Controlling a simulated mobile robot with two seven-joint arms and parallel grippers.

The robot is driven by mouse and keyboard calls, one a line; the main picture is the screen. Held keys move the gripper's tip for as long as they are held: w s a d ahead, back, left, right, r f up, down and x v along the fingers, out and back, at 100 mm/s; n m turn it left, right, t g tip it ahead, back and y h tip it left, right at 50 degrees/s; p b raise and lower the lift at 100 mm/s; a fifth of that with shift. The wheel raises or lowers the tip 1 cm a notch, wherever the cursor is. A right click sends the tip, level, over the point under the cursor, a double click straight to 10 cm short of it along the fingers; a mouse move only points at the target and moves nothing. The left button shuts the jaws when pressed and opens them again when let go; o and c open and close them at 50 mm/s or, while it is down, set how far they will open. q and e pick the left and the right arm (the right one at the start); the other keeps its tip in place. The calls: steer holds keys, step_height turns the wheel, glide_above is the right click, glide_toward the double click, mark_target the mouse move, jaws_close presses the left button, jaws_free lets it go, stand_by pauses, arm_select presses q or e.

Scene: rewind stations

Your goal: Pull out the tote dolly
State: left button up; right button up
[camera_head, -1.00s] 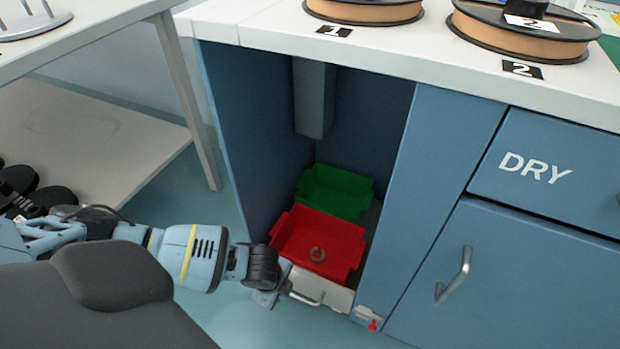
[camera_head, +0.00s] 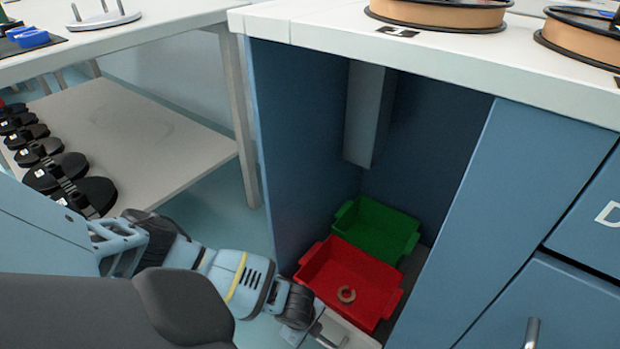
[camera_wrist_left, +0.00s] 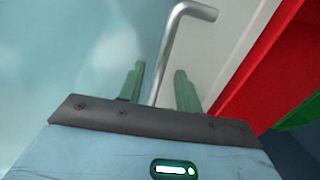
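The tote dolly (camera_head: 352,333) is a low pale platform in the bay of the blue cabinet. It carries a red tote (camera_head: 365,303) in front and a green tote (camera_head: 378,228) behind. My left gripper (camera_wrist_left: 159,88) is open, with a green finger on each side of the handle bar and visible gaps between. In the head view its tips (camera_head: 318,332) are at the dolly's front, partly hidden. My right gripper is not in view.
The bay's side wall (camera_head: 290,150) and the cabinet's front panel (camera_head: 520,220) flank the dolly. A grey column (camera_head: 368,115) hangs inside. A shelf (camera_head: 130,140) with several black spools stands at left. Pale floor lies in front.

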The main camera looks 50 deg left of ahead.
arm_select(q)
steer(key=shift+w+f, duration=0.1)
steer(key=shift+f, duration=0.3)
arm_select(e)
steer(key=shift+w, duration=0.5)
arm_select(q)
jaws_close()
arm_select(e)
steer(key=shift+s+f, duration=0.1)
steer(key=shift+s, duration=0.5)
